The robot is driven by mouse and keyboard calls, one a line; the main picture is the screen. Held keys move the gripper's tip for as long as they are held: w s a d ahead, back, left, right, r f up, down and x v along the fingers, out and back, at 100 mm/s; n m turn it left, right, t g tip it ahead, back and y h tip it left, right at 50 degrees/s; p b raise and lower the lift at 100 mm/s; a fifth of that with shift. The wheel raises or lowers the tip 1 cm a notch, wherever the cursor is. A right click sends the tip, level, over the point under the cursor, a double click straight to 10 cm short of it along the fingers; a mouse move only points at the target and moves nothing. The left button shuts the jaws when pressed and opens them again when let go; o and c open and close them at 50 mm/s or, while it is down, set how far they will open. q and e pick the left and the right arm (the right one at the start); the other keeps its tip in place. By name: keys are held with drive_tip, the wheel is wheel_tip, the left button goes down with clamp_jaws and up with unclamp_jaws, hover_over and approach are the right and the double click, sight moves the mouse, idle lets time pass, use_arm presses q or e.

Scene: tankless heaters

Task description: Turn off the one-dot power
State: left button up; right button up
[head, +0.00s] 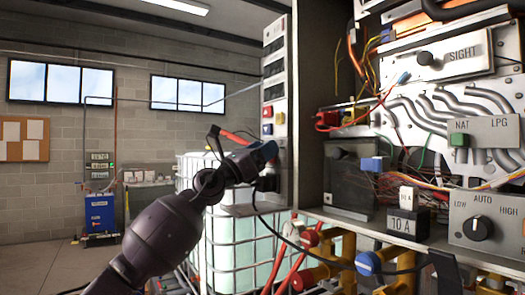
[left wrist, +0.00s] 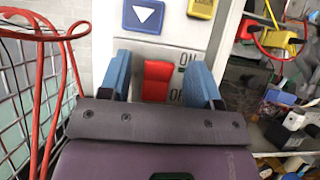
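A red rocker switch (left wrist: 157,80) marked ON and OFF sits on a white panel (left wrist: 175,45) in the left wrist view. My left gripper (left wrist: 162,72) has its two blue fingers apart, one to each side of the switch; whether they touch it I cannot tell. In the head view my left gripper (head: 267,153) is at the narrow white panel (head: 279,140) and the rocker is hidden. No one-dot mark is readable. My right gripper is not in view.
Above the switch are a blue button with a white triangle (left wrist: 143,15) and a yellow button (left wrist: 202,8). Right of the panel is an open heater cabinet with pipes, a SIGHT cover (head: 455,55), an AUTO knob (head: 478,229) and loose wires. A caged tank (head: 235,240) stands below.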

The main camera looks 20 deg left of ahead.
use_arm(q)
drive_tip(key=v, duration=1)
drive_tip(key=shift+w, duration=0.1)
drive_tip(key=shift+s+a+f, duration=0.2)
drive_tip(key=shift+s, duration=0.15)
idle(0.4)
